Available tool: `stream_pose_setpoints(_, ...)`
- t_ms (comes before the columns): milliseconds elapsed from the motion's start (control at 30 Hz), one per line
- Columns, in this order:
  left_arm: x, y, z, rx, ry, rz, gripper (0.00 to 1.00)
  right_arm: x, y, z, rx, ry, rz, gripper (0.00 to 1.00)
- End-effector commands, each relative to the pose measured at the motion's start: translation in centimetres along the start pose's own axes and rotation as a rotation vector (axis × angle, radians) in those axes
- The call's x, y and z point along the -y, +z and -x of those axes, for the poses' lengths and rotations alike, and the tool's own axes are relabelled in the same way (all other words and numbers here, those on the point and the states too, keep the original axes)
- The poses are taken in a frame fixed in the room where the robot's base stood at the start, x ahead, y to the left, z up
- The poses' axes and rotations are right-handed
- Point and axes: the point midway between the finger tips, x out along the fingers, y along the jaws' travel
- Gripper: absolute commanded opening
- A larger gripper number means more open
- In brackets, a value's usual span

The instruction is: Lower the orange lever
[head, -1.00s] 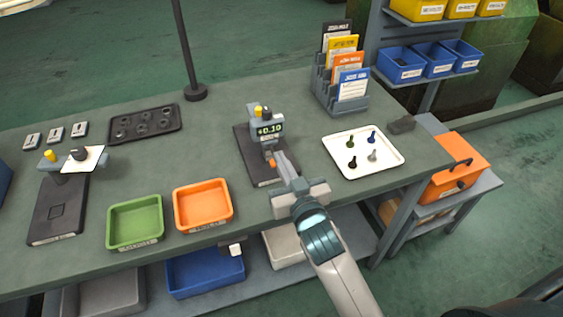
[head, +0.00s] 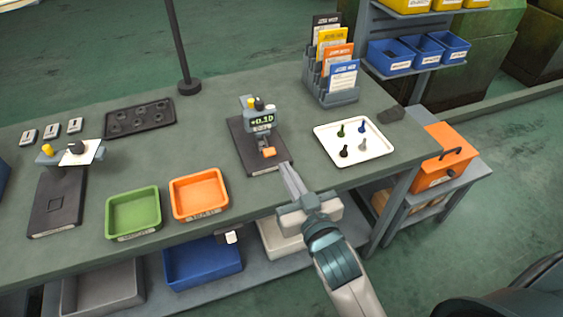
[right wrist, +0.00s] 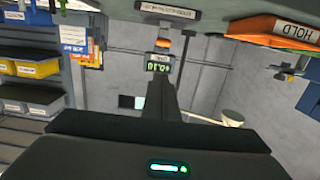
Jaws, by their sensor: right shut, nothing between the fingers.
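The orange lever (head: 268,152) is a small orange tab low on the front of the grey gauge (head: 262,124), whose green display reads +0.10. The gauge stands on a dark base plate (head: 243,147) on the bench. My right gripper (head: 285,167) is shut and empty. Its fingertips are just in front of the lever and a little to its right, apart from it in the head view. In the right wrist view the lever (right wrist: 162,42) and display (right wrist: 158,67) show beyond the fingers (right wrist: 162,95). My left gripper is not in view.
A white tray with small parts (head: 376,153) lies right of the gauge, below a card rack (head: 334,94). An orange bin (head: 198,193) and a green bin (head: 133,212) stand to the left. A second dark-based device (head: 58,203) is farther left.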

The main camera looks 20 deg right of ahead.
Motion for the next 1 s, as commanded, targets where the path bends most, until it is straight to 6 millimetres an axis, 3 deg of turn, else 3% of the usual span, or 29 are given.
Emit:
stream_pose_setpoints(233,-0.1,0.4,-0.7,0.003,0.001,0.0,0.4,0.0,0.5,1.8,0.0,0.0,-0.001,0.0)
stream_pose_setpoints(833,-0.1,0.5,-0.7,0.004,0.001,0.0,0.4,0.0,0.5,2.0,0.001,0.0,-0.001,0.0)
stream_pose_setpoints(1000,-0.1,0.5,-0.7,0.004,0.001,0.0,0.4,-0.3,1.9,2.3,0.051,0.006,0.002,0.0)
